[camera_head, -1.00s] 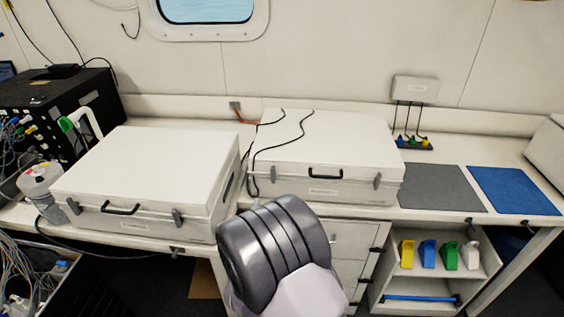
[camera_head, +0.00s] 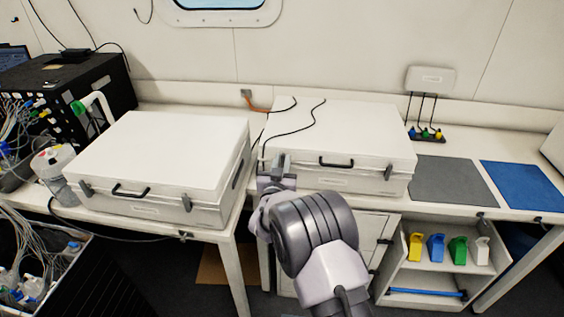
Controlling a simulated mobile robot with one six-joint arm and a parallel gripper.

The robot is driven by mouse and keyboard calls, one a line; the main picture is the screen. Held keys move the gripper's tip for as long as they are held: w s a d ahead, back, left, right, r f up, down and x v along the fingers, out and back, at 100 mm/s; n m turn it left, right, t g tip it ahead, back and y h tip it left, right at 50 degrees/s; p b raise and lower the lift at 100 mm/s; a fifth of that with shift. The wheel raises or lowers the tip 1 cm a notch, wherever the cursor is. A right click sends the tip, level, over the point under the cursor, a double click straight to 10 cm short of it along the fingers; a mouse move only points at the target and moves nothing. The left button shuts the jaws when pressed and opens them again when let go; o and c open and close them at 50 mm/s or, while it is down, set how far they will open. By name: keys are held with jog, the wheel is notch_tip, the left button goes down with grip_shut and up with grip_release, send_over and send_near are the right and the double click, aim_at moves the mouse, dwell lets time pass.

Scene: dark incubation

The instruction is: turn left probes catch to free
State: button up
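A white case with black cables (camera_head: 345,125) lies closed on the bench. Its black handle (camera_head: 336,163) and grey right catch (camera_head: 388,172) show on the front; the label is too small to read. My gripper (camera_head: 279,164) is at the front left corner of this case, where it hides the left catch. I cannot tell if it touches the catch or how far its fingers are apart. A second closed white case (camera_head: 160,150) stands to the left, with a grey left catch (camera_head: 86,187) and right catch (camera_head: 187,204), both upright.
A grey mat (camera_head: 452,182) and a blue mat (camera_head: 522,188) lie right of the cases. Several coloured holders stand on an open shelf (camera_head: 440,270) below. A bottle (camera_head: 53,170) and a black rack (camera_head: 95,90) are at left. The bench edge runs below my gripper.

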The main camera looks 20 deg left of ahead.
grip_shut()
jog(key=shift+a+f, duration=0.1)
jog(key=shift+s+a+f+n+b, duration=0.1)
jog(key=shift+a+f+n+b, duration=0.4)
jog(key=shift+n, duration=2.45)
jog(key=shift+s+a+f+n+b, duration=0.1)
jog(key=shift+a+f+n+b, duration=0.35)
jog(key=shift+n, duration=2.45)
jog(key=shift+s+a+f+n+b, duration=0.1)
jog(key=shift+a+f+n+b, duration=0.4)
jog(key=shift+n, duration=2.45)
jog(key=shift+d+r+n, duration=0.15)
jog(key=shift+d+n, duration=0.1)
jog(key=shift+n, duration=0.05)
jog(key=shift+o, duration=2.4)
grip_release()
